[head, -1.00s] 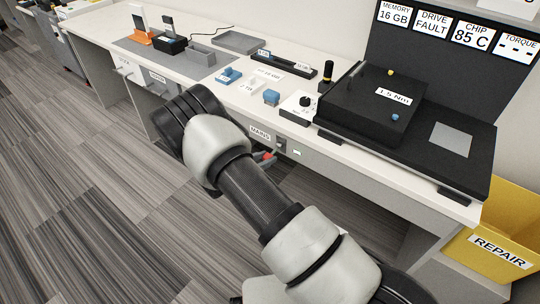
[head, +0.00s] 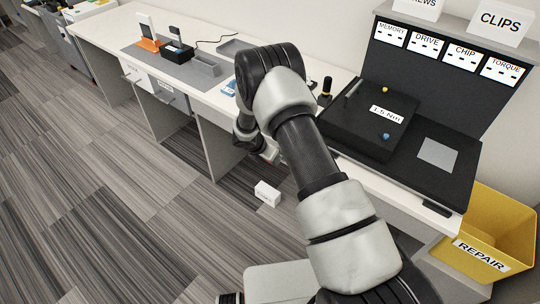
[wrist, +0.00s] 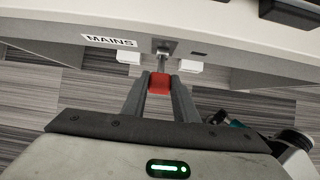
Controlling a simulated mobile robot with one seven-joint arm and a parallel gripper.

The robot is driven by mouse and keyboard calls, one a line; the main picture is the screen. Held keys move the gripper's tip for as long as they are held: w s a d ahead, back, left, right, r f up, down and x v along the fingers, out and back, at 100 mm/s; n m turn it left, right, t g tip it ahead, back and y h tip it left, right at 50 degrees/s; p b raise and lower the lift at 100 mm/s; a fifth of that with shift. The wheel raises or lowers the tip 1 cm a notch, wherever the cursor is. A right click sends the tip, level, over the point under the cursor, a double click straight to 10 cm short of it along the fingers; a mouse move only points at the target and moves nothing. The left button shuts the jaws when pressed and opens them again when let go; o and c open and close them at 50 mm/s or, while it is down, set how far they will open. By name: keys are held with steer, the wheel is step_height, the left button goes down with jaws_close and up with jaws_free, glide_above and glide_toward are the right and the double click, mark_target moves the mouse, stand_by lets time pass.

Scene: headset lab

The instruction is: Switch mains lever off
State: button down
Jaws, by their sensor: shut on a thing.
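The mains lever has a red grip (wrist: 159,84) on a short metal stem (wrist: 162,50). It sticks out from the white bench front, to the right of the MAINS label (wrist: 109,41) in the wrist view. My gripper (wrist: 159,77) is shut on the red grip, with one finger on each side. A small indicator (wrist: 199,54) to the right of the stem looks dark. In the head view my arm hides the lever and most of my gripper.
The black torque station (head: 375,120) stands on the bench. All four display cards above, including the torque display (head: 501,70), show dashes. A yellow REPAIR bin (head: 490,235) is at right. A small white block (head: 267,193) appears below the bench front.

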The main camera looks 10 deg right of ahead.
stand_by(0.4)
steer(key=c, duration=1.4)
jaws_free()
steer(key=v, duration=1.7)
steer(key=shift+r, duration=0.25)
steer(key=shift+r, duration=0.1)
steer(key=s+d+r+m+p, duration=0.1)
steer(key=s+d+r+m, duration=0.25)
steer(key=r, duration=0.35)
steer(key=s+d+r+m, duration=0.3)
steer(key=r+m, duration=0.2)
steer(key=r, duration=0.3)
steer(key=s+d+r+m+p, duration=0.1)
steer(key=s+d+r+m, duration=0.25)
steer(key=r, duration=0.35)
steer(key=s+r+m+y, duration=0.2)
steer(key=s+r+m, duration=0.3)
steer(key=s, duration=0.5)
steer(key=s+r+m+t+y+p, duration=0.1)
steer(key=s+r+m+y, duration=0.1)
steer(key=s+r+m, duration=0.4)
steer(key=s+m, duration=0.3)
steer(key=m, duration=0.1)
steer(key=shift+s+p, duration=0.3)
steer(key=shift+s, duration=0.1)
